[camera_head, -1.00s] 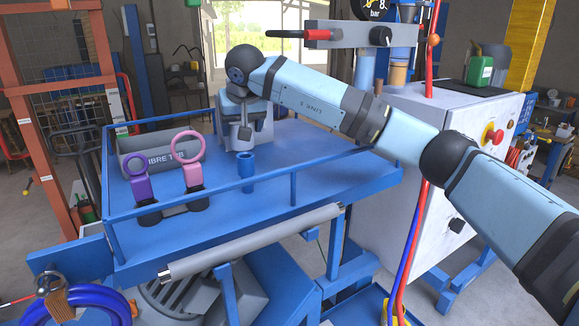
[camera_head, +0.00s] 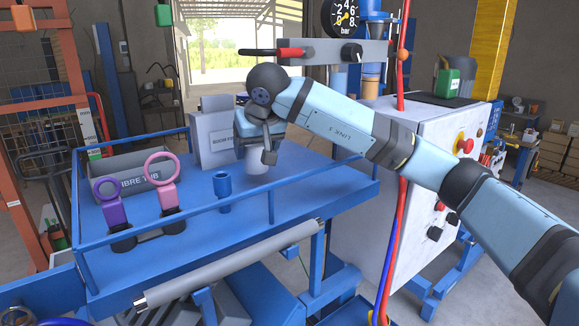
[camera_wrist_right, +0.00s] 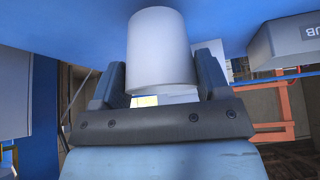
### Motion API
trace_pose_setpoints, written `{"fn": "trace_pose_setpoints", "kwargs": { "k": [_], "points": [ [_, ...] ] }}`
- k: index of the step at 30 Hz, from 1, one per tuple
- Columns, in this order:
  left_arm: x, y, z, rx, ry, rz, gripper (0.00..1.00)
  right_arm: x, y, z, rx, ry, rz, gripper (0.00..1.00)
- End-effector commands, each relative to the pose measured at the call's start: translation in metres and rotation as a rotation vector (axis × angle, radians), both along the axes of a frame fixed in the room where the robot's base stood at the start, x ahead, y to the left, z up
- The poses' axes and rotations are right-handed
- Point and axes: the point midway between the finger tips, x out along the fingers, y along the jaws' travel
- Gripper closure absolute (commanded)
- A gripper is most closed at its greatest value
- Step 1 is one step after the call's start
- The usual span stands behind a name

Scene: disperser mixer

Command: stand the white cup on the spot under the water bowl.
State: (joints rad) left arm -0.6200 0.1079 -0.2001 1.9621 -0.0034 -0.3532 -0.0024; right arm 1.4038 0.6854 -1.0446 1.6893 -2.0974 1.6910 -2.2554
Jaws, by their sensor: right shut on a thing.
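The white cup (camera_head: 258,160) is held upright over the back of the blue table. I cannot tell whether its base touches the surface. My right gripper (camera_head: 262,143) is shut on it. In the right wrist view the cup (camera_wrist_right: 163,50) sits between the two dark fingers (camera_wrist_right: 160,82). The water bowl (camera_head: 372,72) is the clear bowl under a blue head at upper right, with an amber lower part. It is well right of the cup. The spot under it is hidden behind my right arm. My left gripper is not in view.
A blue cup (camera_head: 222,188), a purple ring tool (camera_head: 114,210) and a pink ring tool (camera_head: 167,195) stand on the table. A grey bin (camera_head: 140,178) and a pale box (camera_head: 214,138) are behind. A blue rail (camera_head: 240,206) edges the table. A white cabinet (camera_head: 425,140) stands right.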

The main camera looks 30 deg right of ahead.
Motion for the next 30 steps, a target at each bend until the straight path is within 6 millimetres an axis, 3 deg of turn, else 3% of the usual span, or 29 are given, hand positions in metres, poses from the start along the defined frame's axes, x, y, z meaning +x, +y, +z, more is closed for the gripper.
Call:
{"fn": "trace_pose_setpoints", "kwargs": {
  "k": [6, 17, 21, 30],
  "points": [
    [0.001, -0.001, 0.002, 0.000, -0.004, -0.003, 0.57, -0.032, -0.029, -0.001, 0.000, 0.000, 0.000, 0.54],
    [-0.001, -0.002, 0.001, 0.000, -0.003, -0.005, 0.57, -0.058, -0.054, -0.001, 0.000, 0.000, -0.001, 0.54],
    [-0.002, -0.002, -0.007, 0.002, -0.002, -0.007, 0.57, -0.057, -0.052, -0.030, -0.001, 0.003, 0.000, 0.54],
    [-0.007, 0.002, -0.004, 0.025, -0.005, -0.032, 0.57, -0.056, -0.052, -0.031, 0.000, 0.001, 0.001, 0.54]
  ]
}}
